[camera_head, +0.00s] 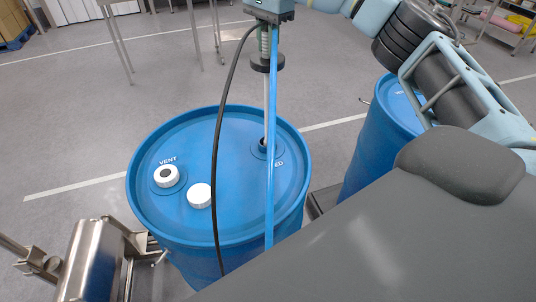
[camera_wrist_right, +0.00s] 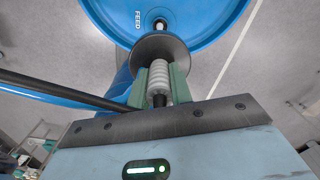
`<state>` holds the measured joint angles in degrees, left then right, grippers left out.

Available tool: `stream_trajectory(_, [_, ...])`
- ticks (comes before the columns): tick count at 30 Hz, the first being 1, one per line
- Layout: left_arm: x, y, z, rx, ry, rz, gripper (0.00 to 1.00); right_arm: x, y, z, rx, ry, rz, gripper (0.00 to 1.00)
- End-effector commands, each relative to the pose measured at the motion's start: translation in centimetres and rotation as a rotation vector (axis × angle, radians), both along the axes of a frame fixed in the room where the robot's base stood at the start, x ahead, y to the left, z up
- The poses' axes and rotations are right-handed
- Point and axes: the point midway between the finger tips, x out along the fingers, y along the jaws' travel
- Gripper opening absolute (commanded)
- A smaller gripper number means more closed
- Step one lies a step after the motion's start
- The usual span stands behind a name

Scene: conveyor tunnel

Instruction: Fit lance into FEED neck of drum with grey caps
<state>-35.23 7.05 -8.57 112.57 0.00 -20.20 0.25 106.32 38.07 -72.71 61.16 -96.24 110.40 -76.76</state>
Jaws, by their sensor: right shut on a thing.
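The blue drum (camera_head: 225,215) stands upright in the middle of the head view. Its lid has a VENT fitting (camera_head: 167,176), pale with a darker centre, and a loose-looking white cap (camera_head: 199,196). The FEED neck (camera_head: 258,150) is an open dark hole, also in the wrist view (camera_wrist_right: 160,19). My right gripper (camera_head: 265,38) is shut on the lance's ribbed grip (camera_wrist_right: 158,78), above the drum. The lance (camera_head: 266,100) hangs about upright below a black disc, its lower end at the FEED opening. I cannot tell how deep it sits. My left gripper is out of view.
A blue hose (camera_head: 270,200) and a black cable (camera_head: 217,150) hang from the gripper area across the lid. A second blue drum (camera_head: 370,150) stands to the right. A steel frame (camera_head: 95,260) is at the lower left. Open grey floor lies behind.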

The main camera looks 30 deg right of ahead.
Motion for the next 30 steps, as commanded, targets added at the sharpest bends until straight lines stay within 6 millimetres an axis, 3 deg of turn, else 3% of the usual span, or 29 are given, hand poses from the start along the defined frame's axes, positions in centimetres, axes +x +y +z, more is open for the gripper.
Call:
stream_trajectory(21, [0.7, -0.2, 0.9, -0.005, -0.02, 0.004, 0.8, 0.0, 0.0, 6.5, 0.0, -0.005, -0.001, 0.0])
stream_trajectory(30, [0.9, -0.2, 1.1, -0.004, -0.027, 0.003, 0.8, 0.0, 0.0, 7.5, -0.001, -0.002, 0.001, 0.0])
